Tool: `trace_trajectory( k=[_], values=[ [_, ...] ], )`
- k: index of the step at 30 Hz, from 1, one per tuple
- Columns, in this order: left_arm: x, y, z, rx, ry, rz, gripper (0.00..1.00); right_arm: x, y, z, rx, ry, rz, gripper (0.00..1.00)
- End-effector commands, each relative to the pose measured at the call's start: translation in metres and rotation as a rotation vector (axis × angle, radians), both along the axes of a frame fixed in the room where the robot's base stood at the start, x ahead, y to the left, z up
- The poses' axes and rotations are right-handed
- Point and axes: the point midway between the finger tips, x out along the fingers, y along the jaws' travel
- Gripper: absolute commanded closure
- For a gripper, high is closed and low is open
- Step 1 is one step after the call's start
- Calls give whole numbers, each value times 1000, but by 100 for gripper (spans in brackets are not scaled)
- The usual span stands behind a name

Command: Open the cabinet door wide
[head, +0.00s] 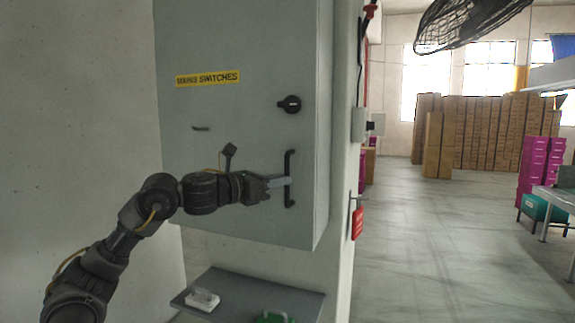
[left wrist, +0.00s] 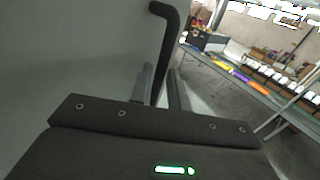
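The grey cabinet (head: 240,130) hangs on the wall in the head view, with a yellow "MAINS SWITCHES" label (head: 208,79) on its front. The door looks closed. A black round knob (head: 290,104) sits above a black upright bar handle (head: 290,163) near the door's right edge. My left gripper (head: 287,181) is at the lower part of the handle. In the left wrist view the handle (left wrist: 172,40) runs down between my two fingers (left wrist: 160,88), which lie close on both sides of it. My right gripper is not in view.
A grey shelf (head: 245,292) below the cabinet holds a white item (head: 202,299) and a green item. A red tag (head: 357,223) hangs at the wall's edge to the right. Open floor (head: 430,240) lies beyond, with stacked brown boxes (head: 485,130) at the back.

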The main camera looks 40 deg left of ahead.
Motion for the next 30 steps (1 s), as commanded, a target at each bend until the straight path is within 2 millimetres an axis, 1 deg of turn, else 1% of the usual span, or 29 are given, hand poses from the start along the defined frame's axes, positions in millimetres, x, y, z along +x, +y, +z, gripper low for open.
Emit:
trace_trajectory(
  k=[1,6,10,17,19,21,22,30],
  values=[
    [8,-2,5,-5,0,-2,83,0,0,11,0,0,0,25],
    [24,-6,2,-3,0,0,83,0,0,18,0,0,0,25],
    [28,-7,0,-1,-1,1,83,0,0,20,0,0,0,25],
    [29,-7,-1,0,0,1,83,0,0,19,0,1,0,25],
    [29,-7,-1,0,-1,1,89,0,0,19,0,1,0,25],
    [29,-7,-1,0,-1,1,98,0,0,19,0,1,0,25],
    [29,-7,0,0,-1,1,100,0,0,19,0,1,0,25],
    [28,-7,0,0,-1,0,100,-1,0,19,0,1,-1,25]
  ],
)
